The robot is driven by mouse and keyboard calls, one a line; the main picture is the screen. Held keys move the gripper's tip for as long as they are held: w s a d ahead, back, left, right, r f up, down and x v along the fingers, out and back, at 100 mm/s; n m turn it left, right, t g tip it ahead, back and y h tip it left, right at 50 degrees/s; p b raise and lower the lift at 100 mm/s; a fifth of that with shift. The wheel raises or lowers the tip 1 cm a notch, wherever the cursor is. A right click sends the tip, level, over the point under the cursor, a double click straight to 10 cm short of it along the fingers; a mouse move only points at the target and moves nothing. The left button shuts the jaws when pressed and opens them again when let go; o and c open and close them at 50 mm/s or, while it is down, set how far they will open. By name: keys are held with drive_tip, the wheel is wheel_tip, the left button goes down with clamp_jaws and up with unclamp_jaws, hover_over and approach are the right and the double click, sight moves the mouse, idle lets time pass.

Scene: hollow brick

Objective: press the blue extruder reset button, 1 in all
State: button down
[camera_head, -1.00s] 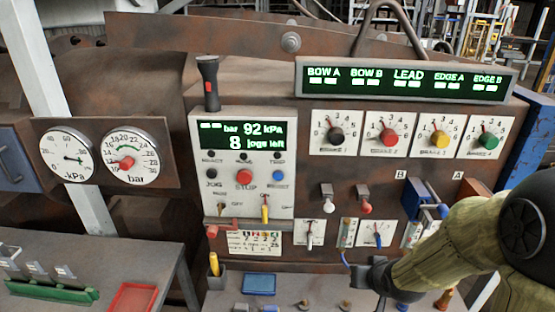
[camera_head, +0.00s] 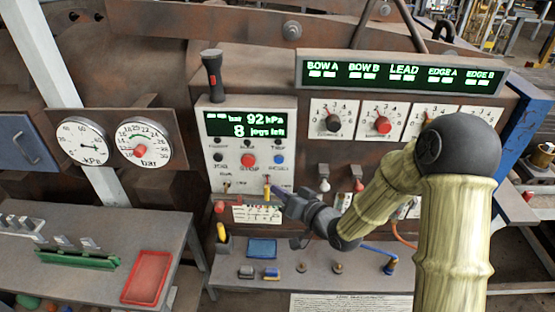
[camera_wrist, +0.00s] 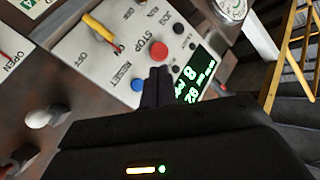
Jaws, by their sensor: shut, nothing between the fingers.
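The blue reset button (camera_head: 278,159) is on the white control panel (camera_head: 216,178), right of the red stop button (camera_head: 248,160). In the wrist view, the blue button (camera_wrist: 137,85) shows just left of my shut fingertips (camera_wrist: 157,72), with the red stop button (camera_wrist: 158,50) above them. In the head view, my gripper (camera_head: 278,193) is shut and empty, its tip in front of the panel's lower right, below the blue button. Whether the tip touches the panel cannot be told.
A yellow switch lever (camera_head: 267,190) is close to my gripper tip. A dark handle with a red mark (camera_head: 212,75) stands above the panel. Dials (camera_head: 333,120) and small levers (camera_head: 323,178) sit to the right. A grey shelf (camera_head: 330,283) with small parts lies below.

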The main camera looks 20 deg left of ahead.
sight(279, 160)
drive_tip(key=shift+w+a+p, duration=0.35)
drive_tip(key=shift+w, duration=1.05)
drive_tip(key=shift+w+a+p, duration=0.3)
drive_tip(key=shift+w, duration=1.15)
drive_tip(key=shift+w+a+p, duration=0.35)
drive_tip(key=shift+w, duration=1.05)
drive_tip(key=shift+w, duration=0.1)
drive_tip(key=shift+w+a, duration=0.1)
drive_tip(key=shift+w, duration=0.25)
drive_tip(key=shift+w, duration=0.4)
drive_tip(key=shift+s, duration=0.15)
drive_tip(key=shift+s+b, duration=0.45)
drive_tip(key=shift+s, duration=0.25)
